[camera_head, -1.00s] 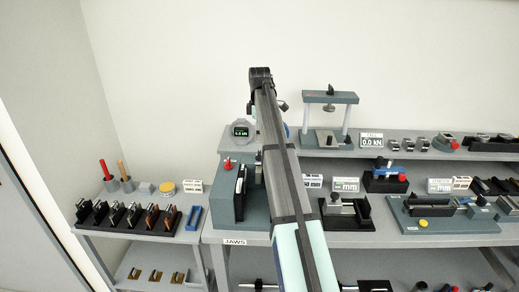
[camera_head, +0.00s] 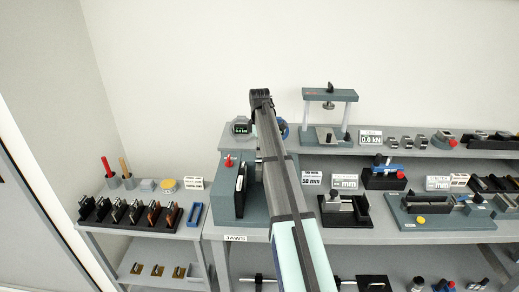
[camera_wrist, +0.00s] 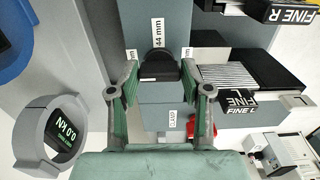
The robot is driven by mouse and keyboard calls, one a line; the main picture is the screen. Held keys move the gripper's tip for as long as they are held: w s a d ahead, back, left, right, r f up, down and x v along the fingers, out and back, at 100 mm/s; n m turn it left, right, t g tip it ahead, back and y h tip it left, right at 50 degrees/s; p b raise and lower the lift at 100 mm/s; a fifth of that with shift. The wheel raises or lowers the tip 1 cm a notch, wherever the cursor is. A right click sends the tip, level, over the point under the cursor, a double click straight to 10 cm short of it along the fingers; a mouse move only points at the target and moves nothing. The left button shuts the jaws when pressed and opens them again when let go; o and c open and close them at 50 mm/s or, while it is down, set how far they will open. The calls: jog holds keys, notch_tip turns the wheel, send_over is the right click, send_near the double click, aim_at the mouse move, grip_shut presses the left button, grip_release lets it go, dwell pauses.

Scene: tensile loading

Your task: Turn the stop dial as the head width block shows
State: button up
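The stop dial, a round black knob (camera_wrist: 158,66), sits on a grey-blue block (camera_wrist: 162,20) in the wrist view. A "44 mm" label (camera_wrist: 158,32) stands just above it, with partly hidden labels at both sides. My gripper (camera_wrist: 159,76) is open, one finger on each side of the knob; I cannot tell whether they touch it. In the head view my gripper and the dial are hidden behind my arm. I cannot pick out the head width block for certain.
A round force gauge (camera_wrist: 50,137) reading 0.0 kN is left of my gripper. Jaws marked "FINE" (camera_wrist: 240,98) and a red knob (camera_wrist: 190,127) lie close on the right. A side shelf (camera_head: 150,224) holds several jaws in a black rack.

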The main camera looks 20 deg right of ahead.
jog(key=c, duration=0.4)
